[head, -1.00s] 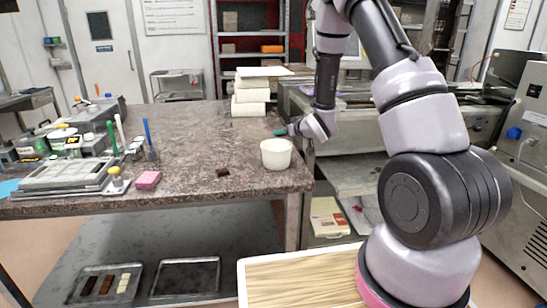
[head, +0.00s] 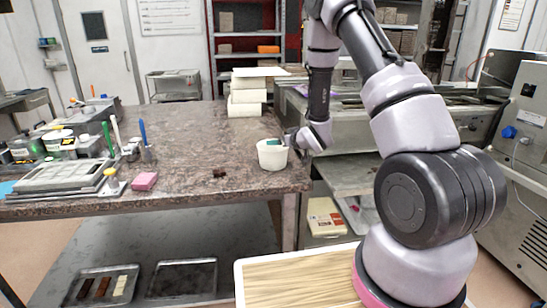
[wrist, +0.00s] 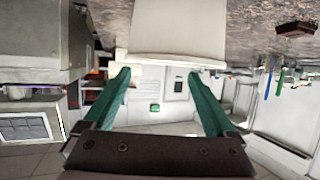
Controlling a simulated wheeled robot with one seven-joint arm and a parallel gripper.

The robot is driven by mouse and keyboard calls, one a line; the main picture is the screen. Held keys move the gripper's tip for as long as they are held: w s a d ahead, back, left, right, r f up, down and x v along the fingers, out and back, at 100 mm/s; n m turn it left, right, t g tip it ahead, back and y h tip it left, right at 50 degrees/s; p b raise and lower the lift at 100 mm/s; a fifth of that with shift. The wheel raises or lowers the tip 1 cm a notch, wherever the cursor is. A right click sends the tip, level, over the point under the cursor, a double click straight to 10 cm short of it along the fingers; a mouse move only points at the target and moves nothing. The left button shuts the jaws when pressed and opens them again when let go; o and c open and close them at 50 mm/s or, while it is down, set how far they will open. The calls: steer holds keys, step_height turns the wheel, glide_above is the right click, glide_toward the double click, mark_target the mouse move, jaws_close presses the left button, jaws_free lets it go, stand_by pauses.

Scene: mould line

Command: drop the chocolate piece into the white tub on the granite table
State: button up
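The brown chocolate piece (head: 220,173) lies on the granite table (head: 200,133) near its front edge, left of the white tub (head: 272,157). It also shows at the upper right of the wrist view (wrist: 296,28), where the scene is upside down. The tub stands upright near the table's right end and fills the top middle of the wrist view (wrist: 178,30). My gripper (head: 272,142) is at the tub's rim; its teal fingers are spread with nothing between them in the wrist view (wrist: 158,73). Whether they touch the tub I cannot tell.
A pink block (head: 145,181), a grey mould tray (head: 62,176) and upright tools stand on the left of the table. White blocks (head: 247,97) are stacked at the back. A steel machine (head: 350,120) borders the right side. The table's middle is clear.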

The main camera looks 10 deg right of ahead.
steer(key=v, duration=1)
steer(key=shift+s+r, duration=0.2)
steer(key=shift+s, duration=0.15)
steer(key=shift+d, duration=0.15)
steer(key=s+d+r+m+g+h, duration=0.1)
steer(key=s+d+r+m+h, duration=0.15)
steer(key=r, duration=0.55)
steer(key=s+d+r+m+g+h, duration=0.1)
steer(key=s+d+r+m+h, duration=0.2)
steer(key=r, duration=0.6)
steer(key=s+a+r+m+g+y, duration=0.1)
steer(key=s+r, duration=0.4)
steer(key=s, duration=0.6)
steer(key=s+a+r+m+g+y, duration=0.1)
steer(key=s+r, duration=0.4)
steer(key=s, duration=0.7)
steer(key=shift+a+m+g+y, duration=0.35)
steer(key=shift+a+g+y, duration=0.2)
steer(key=shift+a+g, duration=0.4)
steer(key=shift+s+r, duration=0.1)
